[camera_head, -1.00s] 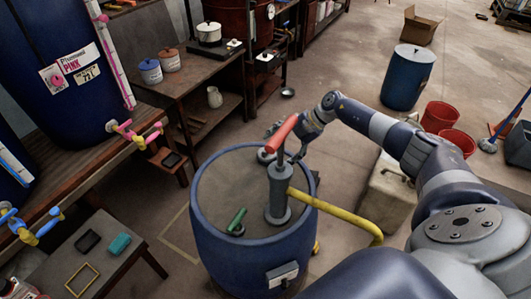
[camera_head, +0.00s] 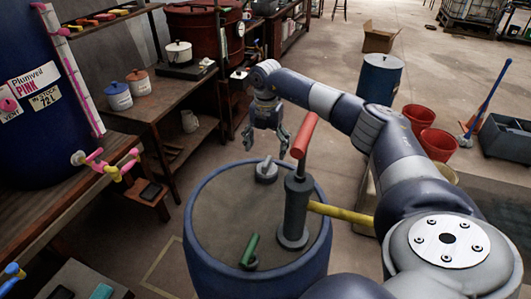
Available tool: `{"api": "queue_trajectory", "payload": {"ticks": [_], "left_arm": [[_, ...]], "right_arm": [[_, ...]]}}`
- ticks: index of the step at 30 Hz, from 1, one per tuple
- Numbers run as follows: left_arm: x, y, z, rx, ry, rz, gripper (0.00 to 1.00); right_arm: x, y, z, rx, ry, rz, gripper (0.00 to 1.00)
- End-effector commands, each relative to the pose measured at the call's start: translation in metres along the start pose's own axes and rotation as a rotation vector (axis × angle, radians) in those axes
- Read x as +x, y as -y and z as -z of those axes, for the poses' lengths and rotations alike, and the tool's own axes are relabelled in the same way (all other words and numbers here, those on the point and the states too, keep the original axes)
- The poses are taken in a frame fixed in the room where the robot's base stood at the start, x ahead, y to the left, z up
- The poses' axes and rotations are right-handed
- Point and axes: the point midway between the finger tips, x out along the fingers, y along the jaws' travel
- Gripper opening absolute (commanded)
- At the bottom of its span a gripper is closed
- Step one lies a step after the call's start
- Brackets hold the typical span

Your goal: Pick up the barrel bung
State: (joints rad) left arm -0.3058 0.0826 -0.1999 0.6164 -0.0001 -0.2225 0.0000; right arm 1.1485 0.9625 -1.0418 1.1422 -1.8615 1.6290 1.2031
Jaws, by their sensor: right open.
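A blue barrel (camera_head: 205,262) stands in the lower middle with a brownish-grey top. A small grey plug with a short upright grip (camera_head: 265,170) sits on the far part of that top and looks like the barrel bung. A second small fitting with a green handle (camera_head: 250,248) sits on the near part; which of the two is the bung is not fully certain. My right gripper (camera_head: 266,148) is open and empty, fingers pointing down, above and slightly behind the grey plug, apart from it. My left gripper is out of view.
A grey hand pump (camera_head: 296,212) with a red handle (camera_head: 304,136) rises from the barrel, close right of the plug. Its yellow pipe (camera_head: 340,213) runs right under my arm. A wooden bench (camera_head: 165,100) stands behind left; red buckets (camera_head: 438,143) stand at right.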

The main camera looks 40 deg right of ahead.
Motion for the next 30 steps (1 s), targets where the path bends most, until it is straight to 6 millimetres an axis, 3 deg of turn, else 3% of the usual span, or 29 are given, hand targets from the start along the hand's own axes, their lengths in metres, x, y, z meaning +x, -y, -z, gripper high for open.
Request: {"api": "queue_trajectory", "payload": {"ticks": [1,6,17,24,30], "left_arm": [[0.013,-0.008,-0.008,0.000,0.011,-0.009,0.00],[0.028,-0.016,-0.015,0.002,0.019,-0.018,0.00],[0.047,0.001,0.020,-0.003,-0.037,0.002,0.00],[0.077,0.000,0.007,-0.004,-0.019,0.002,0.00],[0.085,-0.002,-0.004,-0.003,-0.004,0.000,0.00]], "right_arm": [[0.015,0.000,0.001,-0.001,-0.001,0.000,0.82],[0.033,-0.001,0.001,-0.002,-0.002,-0.001,0.82],[0.051,0.000,-0.002,-0.002,-0.002,-0.001,0.82],[0.079,0.001,-0.004,-0.003,-0.002,-0.001,0.82],[0.086,0.001,-0.004,-0.003,-0.002,-0.002,0.82]]}}
